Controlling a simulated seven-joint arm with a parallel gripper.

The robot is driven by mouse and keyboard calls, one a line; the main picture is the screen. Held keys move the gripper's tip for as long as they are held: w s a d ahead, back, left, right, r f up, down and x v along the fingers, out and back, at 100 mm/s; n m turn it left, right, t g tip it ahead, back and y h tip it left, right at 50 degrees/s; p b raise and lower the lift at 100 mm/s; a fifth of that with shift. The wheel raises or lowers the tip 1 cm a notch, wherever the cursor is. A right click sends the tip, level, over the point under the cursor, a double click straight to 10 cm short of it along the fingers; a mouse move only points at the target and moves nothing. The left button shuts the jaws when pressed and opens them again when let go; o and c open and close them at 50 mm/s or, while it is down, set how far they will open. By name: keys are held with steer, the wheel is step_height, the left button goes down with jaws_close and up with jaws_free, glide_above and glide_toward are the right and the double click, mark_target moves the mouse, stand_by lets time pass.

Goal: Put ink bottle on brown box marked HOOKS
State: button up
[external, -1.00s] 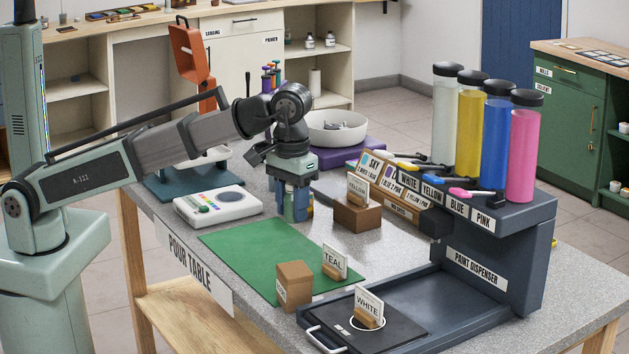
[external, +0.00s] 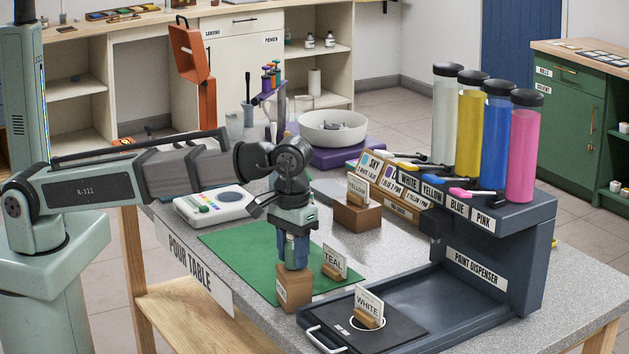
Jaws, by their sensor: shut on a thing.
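My gripper (external: 292,262) is shut on the ink bottle (external: 291,250), a small, narrow, greenish bottle that stands upright between the dark blue fingers. The fingers hide much of it. The brown box (external: 294,292) stands at the front edge of the green mat, directly below the gripper in the picture. Its white front label is too small to read surely. The bottle's lower end meets the box's top in the picture; I cannot tell whether they touch.
A TEAL card in a wooden holder (external: 335,263) stands close to the right of the box. A WHITE card (external: 368,307) stands on the dispenser's tray. The green mat (external: 232,246) is clear on the left. The paint dispenser (external: 490,255) stands at right.

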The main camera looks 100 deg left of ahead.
steer(key=shift+f, duration=0.15)
steer(key=o, duration=1)
step_height(320, 180, up, 12)
steer(key=shift+r, duration=0.1)
stand_by(0.3)
